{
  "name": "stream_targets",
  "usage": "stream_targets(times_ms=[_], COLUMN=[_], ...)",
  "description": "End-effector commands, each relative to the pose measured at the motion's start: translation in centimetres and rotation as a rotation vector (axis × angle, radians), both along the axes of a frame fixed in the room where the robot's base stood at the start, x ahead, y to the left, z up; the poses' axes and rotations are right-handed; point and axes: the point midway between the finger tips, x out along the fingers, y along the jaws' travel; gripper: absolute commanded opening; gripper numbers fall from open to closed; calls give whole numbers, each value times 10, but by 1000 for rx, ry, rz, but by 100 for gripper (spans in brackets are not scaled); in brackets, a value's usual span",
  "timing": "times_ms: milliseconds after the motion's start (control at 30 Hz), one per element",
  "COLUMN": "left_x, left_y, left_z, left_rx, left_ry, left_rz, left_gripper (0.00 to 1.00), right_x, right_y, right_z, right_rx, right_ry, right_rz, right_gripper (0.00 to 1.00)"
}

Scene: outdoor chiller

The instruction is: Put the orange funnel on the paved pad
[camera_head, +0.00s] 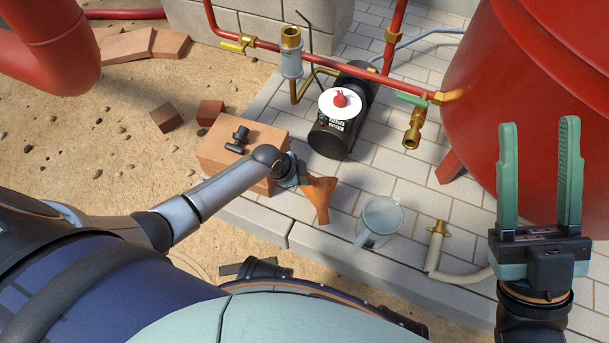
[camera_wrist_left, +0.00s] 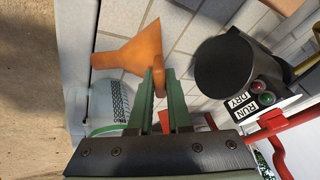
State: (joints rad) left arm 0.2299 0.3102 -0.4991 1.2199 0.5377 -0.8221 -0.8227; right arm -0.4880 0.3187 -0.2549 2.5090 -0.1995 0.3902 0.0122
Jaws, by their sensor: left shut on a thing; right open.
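The orange funnel (camera_head: 319,197) is in my left gripper (camera_head: 298,177), over the front part of the paved pad (camera_head: 400,168). My right gripper (camera_head: 539,125) is open and empty, fingers pointing up, in front of the red tank.
A translucent jug (camera_head: 378,221) stands on the pad just right of the funnel. A black pump (camera_head: 333,137) is behind, a brick-coloured block (camera_head: 222,150) to the left. Red pipes (camera_head: 300,50), a large red tank (camera_head: 520,80) and a beige hose (camera_head: 455,272) border the pad.

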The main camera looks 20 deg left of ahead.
Motion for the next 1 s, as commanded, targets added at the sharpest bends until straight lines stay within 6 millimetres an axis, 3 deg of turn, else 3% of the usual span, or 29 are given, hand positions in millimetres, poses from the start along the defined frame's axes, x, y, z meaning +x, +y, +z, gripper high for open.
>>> stream_targets(times_ms=[300, 333, 633, 1000], left_x=[0, 0, 0, -3], left_y=[0, 0, 0, 2], left_z=[-1, -1, -1, 7], left_rx=[-1, -1, -1, 1], left_ry=[0, 0, 0, 0], left_rz=[0, 0, 0, 0], left_gripper=[0, 18, 51, 51], right_x=[1, 1, 1, 0], right_y=[0, 0, 0, -1], right_z=[0, 0, 0, 8], right_rx=[6, 7, 8, 11], right_ry=[0, 0, 0, 0], right_rz=[-4, -5, -5, -4], right_gripper=[50, 50, 50, 50])
